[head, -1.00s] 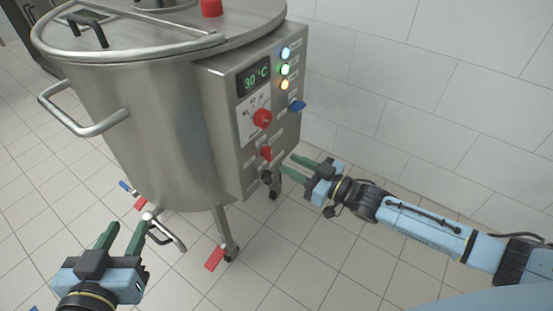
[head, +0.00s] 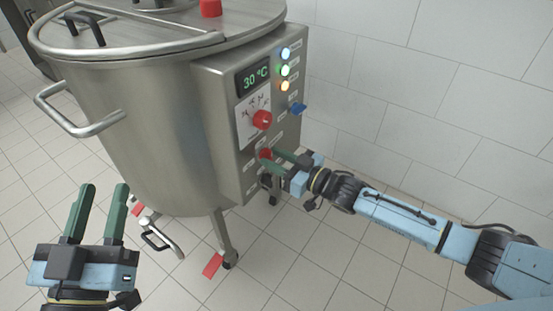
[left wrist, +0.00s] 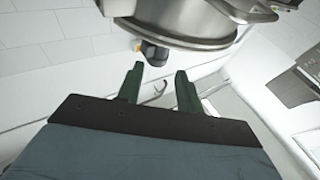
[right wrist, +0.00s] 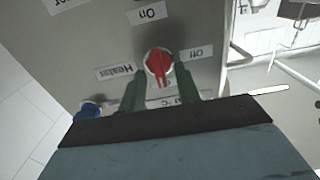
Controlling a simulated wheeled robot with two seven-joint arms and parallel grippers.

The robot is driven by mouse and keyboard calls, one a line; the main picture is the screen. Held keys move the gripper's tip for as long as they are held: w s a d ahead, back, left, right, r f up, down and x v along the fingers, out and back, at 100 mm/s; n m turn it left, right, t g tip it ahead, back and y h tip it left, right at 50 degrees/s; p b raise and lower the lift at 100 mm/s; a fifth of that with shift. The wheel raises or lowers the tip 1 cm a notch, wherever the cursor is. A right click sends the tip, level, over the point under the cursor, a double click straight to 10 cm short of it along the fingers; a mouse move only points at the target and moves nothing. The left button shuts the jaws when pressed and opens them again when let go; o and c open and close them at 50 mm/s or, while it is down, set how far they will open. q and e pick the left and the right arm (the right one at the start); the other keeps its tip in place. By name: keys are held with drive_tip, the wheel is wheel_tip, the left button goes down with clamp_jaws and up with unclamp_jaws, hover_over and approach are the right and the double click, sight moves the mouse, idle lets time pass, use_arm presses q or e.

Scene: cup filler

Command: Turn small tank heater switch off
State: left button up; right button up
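The small steel tank (head: 150,130) stands at the left of the head view, with a control panel (head: 232,110) on its right side. The red heater switch (head: 266,154) is low on the panel. In the right wrist view, the red knob (right wrist: 158,62) sits by labels reading Heater, On and Off. My right gripper (head: 272,163) is open, with its fingers at the switch; in the right wrist view they lie on either side of the knob's lower part. I cannot tell whether they touch it. My left gripper (head: 98,200) is open and empty in front of the tank.
Above the switch are a larger red dial (head: 262,120), a 30 °C display (head: 253,77) and several lit lamps (head: 285,70). Tiled floor is clear at right.

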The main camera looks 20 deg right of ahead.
clamp_jaws()
drive_tip(key=n+p, duration=0.2)
drive_tip(key=n, duration=0.1)
drive_tip(key=shift+a, duration=0.1)
drive_tip(key=n+p, duration=0.1)
drive_tip(key=n, duration=0.4)
drive_tip(key=shift+s+n+p, duration=0.1)
drive_tip(key=shift+n+p, duration=0.2)
drive_tip(key=shift+p, duration=0.05)
use_arm(q)
drive_tip(key=s+a+f+g+y, duration=0.1)
drive_tip(key=a+f+g+y, duration=0.2)
drive_tip(key=f+g, duration=0.5)
drive_tip(key=shift+s+f+g, duration=0.3)
drive_tip(key=shift+s+f, duration=0.1)
drive_tip(key=shift+f, duration=1.95)
use_arm(e)
drive_tip(key=shift+a+f+n, duration=0.1)
drive_tip(key=shift+f+n, duration=0.05)
drive_tip(key=shift+n, duration=2.25)
drive_tip(key=shift+f+n, duration=0.15)
drive_tip(key=shift+n, duration=2.25)
